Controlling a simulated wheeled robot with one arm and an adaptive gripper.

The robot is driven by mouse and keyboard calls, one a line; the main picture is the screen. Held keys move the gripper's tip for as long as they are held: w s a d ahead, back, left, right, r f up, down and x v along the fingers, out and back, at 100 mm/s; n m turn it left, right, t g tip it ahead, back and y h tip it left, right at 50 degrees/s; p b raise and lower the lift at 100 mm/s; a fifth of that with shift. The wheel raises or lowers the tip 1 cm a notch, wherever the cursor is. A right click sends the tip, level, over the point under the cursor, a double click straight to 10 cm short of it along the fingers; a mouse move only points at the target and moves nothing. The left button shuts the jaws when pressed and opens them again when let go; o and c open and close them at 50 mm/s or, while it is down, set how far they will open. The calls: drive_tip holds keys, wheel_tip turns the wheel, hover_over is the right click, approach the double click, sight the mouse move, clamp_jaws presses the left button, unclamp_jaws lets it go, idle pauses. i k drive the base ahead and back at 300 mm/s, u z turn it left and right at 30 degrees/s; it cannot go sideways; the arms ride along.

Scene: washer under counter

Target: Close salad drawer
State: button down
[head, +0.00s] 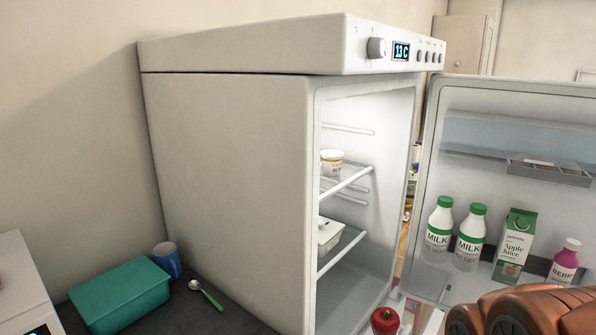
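The fridge (225,170) stands with its door (440,130) swung wide open to the right. A red, round vegetable or fruit (385,320) shows at the bottom edge, low in front of the fridge opening. It may lie in the salad drawer, but the drawer itself is mostly cut off by the picture's edge, so I cannot tell how far out it is. Orange-brown rounded links at the lower right look like my arm. My gripper is not in view.
The door shelf holds two milk bottles (439,230), an apple juice carton (512,245) and a berry bottle (564,262). Inside are a white tub (331,162) and a white container (328,235). A teal box (120,293), blue mug (167,259) and spoon (207,295) sit at left.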

sight(435, 322)
drive_tip(key=u, duration=1.5)
drive_tip(key=k, duration=0.25)
drive_tip(key=z, duration=3.2)
drive_tip(key=i, duration=0.45)
drive_tip(key=u, duration=1.4)
drive_tip(key=i, duration=0.35)
